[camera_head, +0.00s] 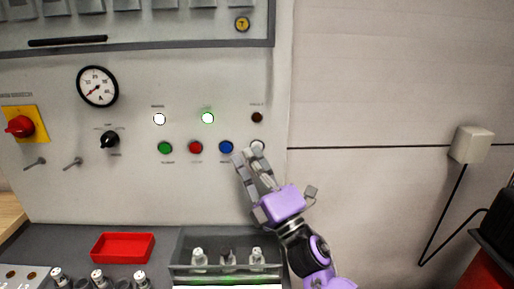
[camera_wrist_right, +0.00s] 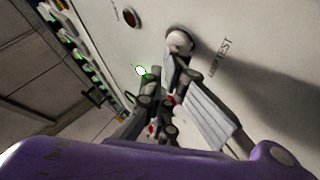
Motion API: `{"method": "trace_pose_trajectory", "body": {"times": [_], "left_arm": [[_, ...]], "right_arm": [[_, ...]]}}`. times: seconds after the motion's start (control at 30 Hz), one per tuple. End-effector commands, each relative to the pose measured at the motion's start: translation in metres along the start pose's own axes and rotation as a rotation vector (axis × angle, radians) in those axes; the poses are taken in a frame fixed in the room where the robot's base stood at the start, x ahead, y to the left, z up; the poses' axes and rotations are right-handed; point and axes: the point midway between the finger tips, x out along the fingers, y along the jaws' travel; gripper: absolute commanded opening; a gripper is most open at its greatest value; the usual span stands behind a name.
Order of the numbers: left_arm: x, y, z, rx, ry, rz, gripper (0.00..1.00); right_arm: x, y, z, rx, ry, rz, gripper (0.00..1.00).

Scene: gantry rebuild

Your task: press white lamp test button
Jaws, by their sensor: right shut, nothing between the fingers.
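The white lamp test button (camera_head: 257,145) is at the right end of the lower row on the grey panel, partly covered by my fingertips in the head view. In the right wrist view the white button (camera_wrist_right: 180,42) stands out of the panel beside the "LAMP TEST" lettering. My right gripper (camera_head: 248,155) is shut and empty, with its tips at the lower edge of the button. In the wrist view the right gripper's tips (camera_wrist_right: 181,70) are right at the button; I cannot tell whether they touch it. My left gripper is not in view.
Blue (camera_head: 226,147), red (camera_head: 195,147) and green (camera_head: 165,148) buttons sit left of the white one. A grey tray (camera_head: 180,256) lies below.

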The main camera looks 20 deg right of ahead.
Motion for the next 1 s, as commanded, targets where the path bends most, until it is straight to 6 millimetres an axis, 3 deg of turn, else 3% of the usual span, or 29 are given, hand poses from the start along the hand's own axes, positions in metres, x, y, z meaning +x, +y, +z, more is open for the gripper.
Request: {"method": "trace_pose_trajectory", "body": {"times": [0.57, 1.0], "left_arm": [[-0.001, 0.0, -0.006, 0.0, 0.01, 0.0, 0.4], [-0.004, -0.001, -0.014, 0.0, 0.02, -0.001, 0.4]], "right_arm": [[-0.01, 0.007, -0.007, 0.001, 0.0, -0.001, 0.0], [-0.038, 0.028, -0.027, 0.001, 0.0, 0.0, 0.0]]}}
